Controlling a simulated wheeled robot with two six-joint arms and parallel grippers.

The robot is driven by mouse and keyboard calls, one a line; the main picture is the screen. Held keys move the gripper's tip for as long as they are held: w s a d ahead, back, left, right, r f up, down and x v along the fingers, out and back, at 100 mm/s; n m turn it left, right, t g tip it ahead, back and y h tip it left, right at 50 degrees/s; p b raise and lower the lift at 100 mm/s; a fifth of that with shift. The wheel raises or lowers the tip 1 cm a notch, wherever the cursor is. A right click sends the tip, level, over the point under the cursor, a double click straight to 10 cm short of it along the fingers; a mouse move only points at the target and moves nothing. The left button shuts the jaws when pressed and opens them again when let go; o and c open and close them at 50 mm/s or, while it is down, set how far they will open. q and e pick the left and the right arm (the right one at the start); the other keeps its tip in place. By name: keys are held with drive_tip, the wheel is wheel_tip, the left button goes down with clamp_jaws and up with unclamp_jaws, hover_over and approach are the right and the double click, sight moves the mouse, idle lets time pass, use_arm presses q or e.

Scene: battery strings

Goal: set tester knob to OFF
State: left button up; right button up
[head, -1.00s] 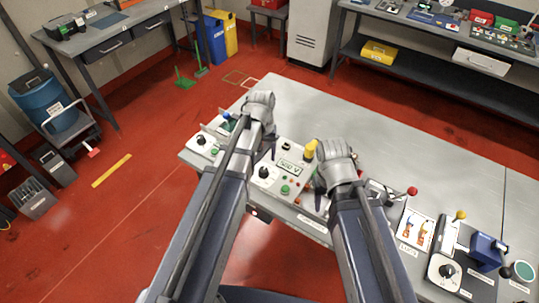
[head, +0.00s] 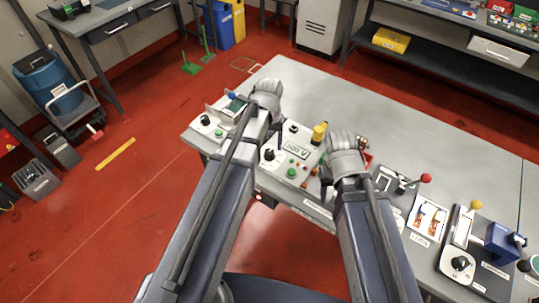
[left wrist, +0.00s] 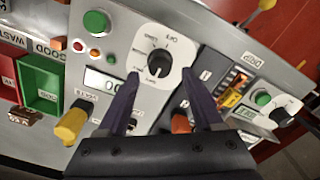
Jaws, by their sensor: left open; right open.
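The tester (head: 281,183) is a light grey panel on the near edge of the bench, with a display (head: 299,152) and a green button (head: 291,173). Its black knob (head: 269,155) sits on a white dial; the knob also shows in the left wrist view (left wrist: 159,65), with OFF printed at the dial's upper right. I cannot tell clearly where its pointer stands. My left gripper (left wrist: 161,76) is open, its fingertips apart on either side of the dial's lower part in that view. My right gripper (head: 325,183) is open near the tester's right end.
A second unit with a black knob (head: 205,119) stands left of the tester. Levers and a blue vise-like block (head: 502,242) stand right. The bench's far part is clear.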

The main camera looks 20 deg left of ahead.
sight(269, 151)
use_arm(q)
drive_tip(key=shift+f, duration=0.15)
use_arm(e)
drive_tip(key=shift+f, duration=0.2)
use_arm(q)
drive_tip(key=shift+f+b, duration=1.65)
drive_tip(key=shift+b, duration=0.1)
use_arm(e)
drive_tip(key=shift+f, duration=1.65)
use_arm(q)
drive_tip(key=shift+c, duration=0.4)
clamp_jaws()
drive_tip(key=m, duration=0.5)
drive_tip(key=shift+m, duration=0.4)
